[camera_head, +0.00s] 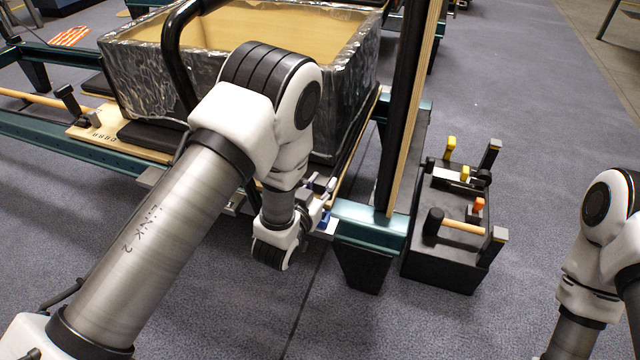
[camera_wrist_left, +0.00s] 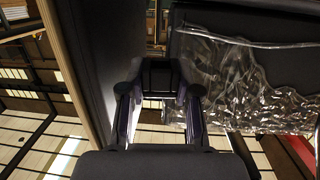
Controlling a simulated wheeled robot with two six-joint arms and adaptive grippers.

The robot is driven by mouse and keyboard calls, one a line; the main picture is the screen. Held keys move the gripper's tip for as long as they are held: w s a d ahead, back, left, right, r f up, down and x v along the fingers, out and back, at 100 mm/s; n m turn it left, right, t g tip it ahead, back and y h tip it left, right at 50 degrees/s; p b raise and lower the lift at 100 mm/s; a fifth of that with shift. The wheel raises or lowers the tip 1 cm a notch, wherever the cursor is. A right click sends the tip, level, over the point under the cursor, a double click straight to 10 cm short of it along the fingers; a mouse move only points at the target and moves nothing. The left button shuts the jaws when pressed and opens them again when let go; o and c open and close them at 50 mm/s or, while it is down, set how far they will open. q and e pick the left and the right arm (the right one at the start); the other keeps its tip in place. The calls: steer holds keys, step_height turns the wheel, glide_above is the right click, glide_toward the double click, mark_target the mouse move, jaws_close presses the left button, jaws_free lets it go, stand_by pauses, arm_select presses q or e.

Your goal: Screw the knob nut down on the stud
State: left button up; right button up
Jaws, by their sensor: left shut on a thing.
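My left gripper (camera_head: 322,190) is at the end of the reformer's teal frame, beside the foil-covered box. In the left wrist view its two fingers (camera_wrist_left: 160,88) close from both sides on a dark piece (camera_wrist_left: 160,74), which looks like the knob nut. Details of the knob nut are too dark to tell. The stud cannot be made out in either view; the gripper and wrist cover that spot. A small blue part (camera_head: 324,221) shows just below the gripper at the frame end. My right arm is at the right edge; its gripper is out of the picture.
The foil-covered open box (camera_head: 140,75) stands on the reformer behind my left arm. A tall dark and wooden upright (camera_head: 408,110) rises just right of the gripper. A black tool caddy (camera_head: 440,265) with a mallet (camera_head: 458,226) stands on the floor.

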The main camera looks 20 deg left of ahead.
arm_select(q)
steer(key=shift+s+r, duration=0.1)
steer(key=shift+f+b, duration=2.6)
steer(key=shift+f, duration=1.75)
steer(key=o, duration=1)
steer(key=shift+s, duration=0.15)
steer(key=s+a+r, duration=0.1)
steer(key=s+r, duration=0.1)
steer(key=s, duration=0.9)
steer(key=r+p, duration=0.6)
steer(key=p, duration=0.1)
steer(key=shift+s+a+r, duration=0.15)
steer(key=shift+s+r, duration=0.15)
steer(key=shift+r, duration=0.1)
